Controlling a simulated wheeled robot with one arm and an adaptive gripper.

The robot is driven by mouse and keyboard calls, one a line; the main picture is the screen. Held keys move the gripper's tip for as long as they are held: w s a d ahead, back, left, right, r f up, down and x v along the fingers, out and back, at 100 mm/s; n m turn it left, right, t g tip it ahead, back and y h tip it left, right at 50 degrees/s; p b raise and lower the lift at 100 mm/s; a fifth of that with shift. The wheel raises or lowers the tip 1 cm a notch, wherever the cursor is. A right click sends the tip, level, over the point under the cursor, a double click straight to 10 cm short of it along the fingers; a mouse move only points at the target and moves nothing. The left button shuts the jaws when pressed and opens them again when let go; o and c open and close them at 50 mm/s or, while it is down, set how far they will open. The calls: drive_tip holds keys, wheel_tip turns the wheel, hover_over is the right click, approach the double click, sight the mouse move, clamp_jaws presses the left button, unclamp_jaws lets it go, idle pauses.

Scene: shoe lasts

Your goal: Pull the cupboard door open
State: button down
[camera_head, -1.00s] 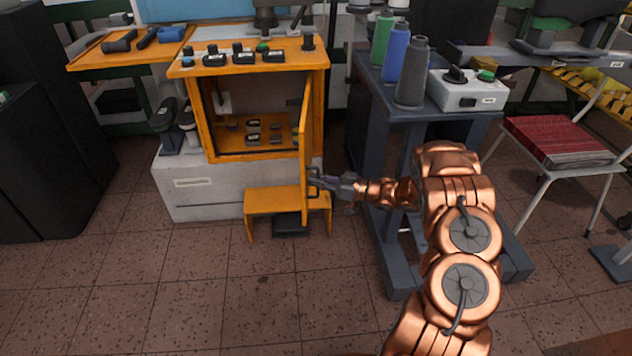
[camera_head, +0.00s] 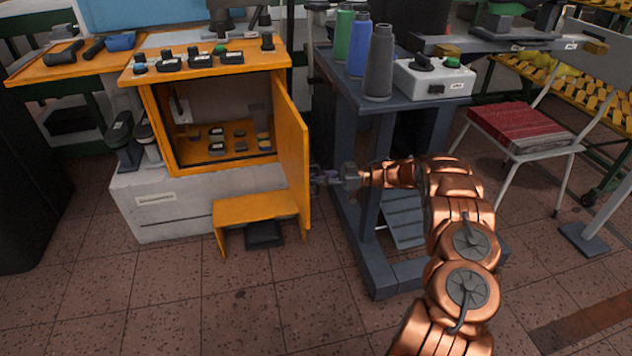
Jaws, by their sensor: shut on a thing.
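The orange cupboard (camera_head: 163,130) stands left of centre with its door (camera_head: 292,150) swung wide open, hinged on the right. My gripper (camera_head: 318,178) is at the door's outer side, shut on the handle; the handle itself is mostly hidden behind the door edge. Inside the open cupboard, several small dark items lie on the orange floor.
An orange step stool (camera_head: 256,209) stands below the door, close to its lower edge. A blue-grey table (camera_head: 345,85) with thread cones and a control box (camera_head: 433,79) stands right of my gripper. A chair with a red seat (camera_head: 522,127) is farther right. The front floor is clear.

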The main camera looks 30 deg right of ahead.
drive_tip(key=shift+d, duration=0.3)
drive_tip(key=shift+w+r, duration=0.1)
drive_tip(key=c, duration=1.5)
unclamp_jaws()
drive_tip(key=v, duration=1.2)
